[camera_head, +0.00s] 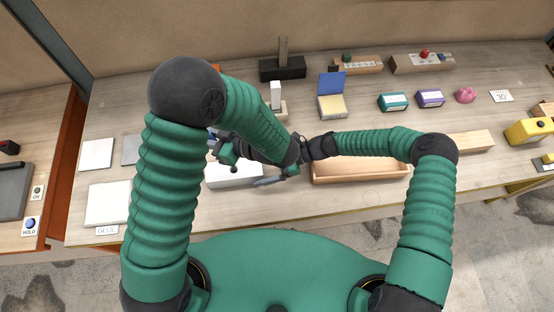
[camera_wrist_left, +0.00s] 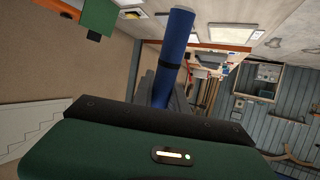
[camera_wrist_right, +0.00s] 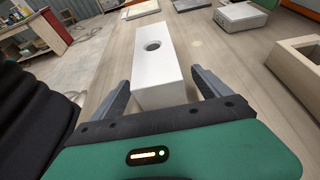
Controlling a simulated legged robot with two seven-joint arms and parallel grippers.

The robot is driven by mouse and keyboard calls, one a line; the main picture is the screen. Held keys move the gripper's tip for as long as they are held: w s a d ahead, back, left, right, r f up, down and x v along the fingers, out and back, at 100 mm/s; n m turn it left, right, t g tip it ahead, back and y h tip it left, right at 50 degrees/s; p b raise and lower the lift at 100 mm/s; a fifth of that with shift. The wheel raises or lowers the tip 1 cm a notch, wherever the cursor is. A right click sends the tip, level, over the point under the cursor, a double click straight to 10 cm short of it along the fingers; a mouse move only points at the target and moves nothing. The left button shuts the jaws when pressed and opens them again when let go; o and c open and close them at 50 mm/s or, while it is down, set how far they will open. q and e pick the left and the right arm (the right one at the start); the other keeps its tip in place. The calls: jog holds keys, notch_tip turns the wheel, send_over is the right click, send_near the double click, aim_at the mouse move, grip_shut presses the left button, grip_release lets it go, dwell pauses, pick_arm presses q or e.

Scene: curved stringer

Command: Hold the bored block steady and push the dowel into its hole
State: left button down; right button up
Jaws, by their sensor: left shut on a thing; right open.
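The white bored block (camera_head: 232,177) lies on the bench, partly hidden by my arms. In the right wrist view the block (camera_wrist_right: 158,72) shows its round hole (camera_wrist_right: 152,45) open and empty in the top face. My right gripper (camera_wrist_right: 160,88) is open, with one finger on each side of the block's near end. It also shows in the head view (camera_head: 268,181). My left gripper (camera_head: 221,148) is shut on the blue dowel (camera_wrist_left: 178,40), which has a black band. In the head view only a bit of the dowel (camera_head: 212,137) shows, above the block's far side.
An empty wooden tray (camera_head: 360,180) stands right of the block. Pale tiles (camera_head: 108,203) lie to the left. A box with a blue lid (camera_head: 331,84), small cartons (camera_head: 393,102) and wooden stands (camera_head: 357,65) line the back. My forearms cross close together near the block.

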jog(key=shift+s+a+f, duration=0.1)
jog(key=shift+a+f, duration=0.15)
jog(key=shift+a, duration=0.4)
pick_arm(q)
jog(key=shift+d+r, duration=0.15)
jog(key=shift+d, duration=0.55)
pick_arm(e)
jog(key=shift+d, duration=0.55)
pick_arm(q)
jog(key=shift+d, duration=0.1)
pick_arm(e)
jog(key=shift+d, duration=0.1)
jog(key=c, duration=0.3)
jog(key=shift+a, duration=0.5)
jog(key=c, duration=1.4)
jog(key=o, duration=1.3)
jog(key=shift+d, duration=0.1)
jog(key=shift+c, duration=0.2)
jog(key=o, duration=0.3)
jog(key=shift+d, duration=0.2)
pick_arm(q)
jog(key=shift+a, duration=0.25)
pick_arm(e)
jog(key=shift+o, duration=0.2)
